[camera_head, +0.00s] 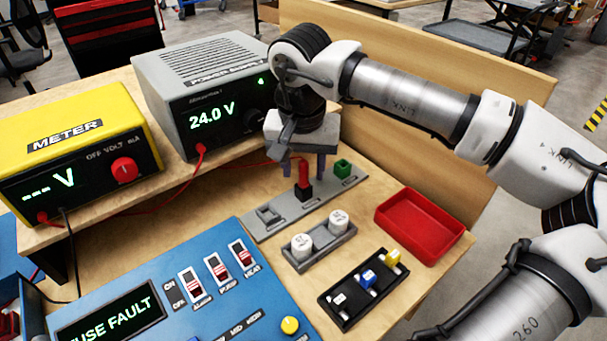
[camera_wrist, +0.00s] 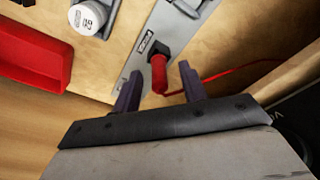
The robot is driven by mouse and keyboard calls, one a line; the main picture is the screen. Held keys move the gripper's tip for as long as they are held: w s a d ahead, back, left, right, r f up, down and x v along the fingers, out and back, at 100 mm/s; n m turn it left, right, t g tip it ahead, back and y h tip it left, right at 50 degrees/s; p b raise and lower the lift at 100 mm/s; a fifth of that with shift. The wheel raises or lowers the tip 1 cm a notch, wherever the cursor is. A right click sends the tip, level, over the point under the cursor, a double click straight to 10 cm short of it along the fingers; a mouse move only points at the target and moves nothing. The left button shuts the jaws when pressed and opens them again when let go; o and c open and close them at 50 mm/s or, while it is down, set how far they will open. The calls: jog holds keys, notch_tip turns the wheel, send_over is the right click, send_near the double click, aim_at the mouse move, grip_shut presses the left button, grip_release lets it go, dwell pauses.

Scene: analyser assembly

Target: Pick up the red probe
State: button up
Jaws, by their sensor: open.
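The red probe (camera_head: 304,172) stands upright in a black socket on the grey holder strip (camera_head: 272,226), with a red cable leading off to the left. In the wrist view the red probe (camera_wrist: 159,74) lies between the tips of my gripper's two fingers, closer to the left fingertip. My gripper (camera_head: 303,165) is above the holder, pointing down, with a dark purple finger on each side of the probe. It also shows in the wrist view (camera_wrist: 159,82), with its fingers apart. I cannot tell whether either finger touches the probe.
A green block (camera_head: 342,168) sits close to the right finger on the strip. White capped cylinders (camera_head: 338,221) stand in a grey rack in front. The grey power supply (camera_head: 205,95) is close behind on the left. A red tray (camera_head: 420,226) and a black fuse holder (camera_head: 345,312) lie right.

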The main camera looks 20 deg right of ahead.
grip_shut()
dwell(0.4)
notch_tip(320, 180, up, 20)
jog(key=p, duration=0.2)
dwell(0.4)
jog(key=c, duration=0.8)
grip_release()
grip_shut()
jog(key=shift+r+p, duration=0.1)
jog(key=shift+p, duration=0.45)
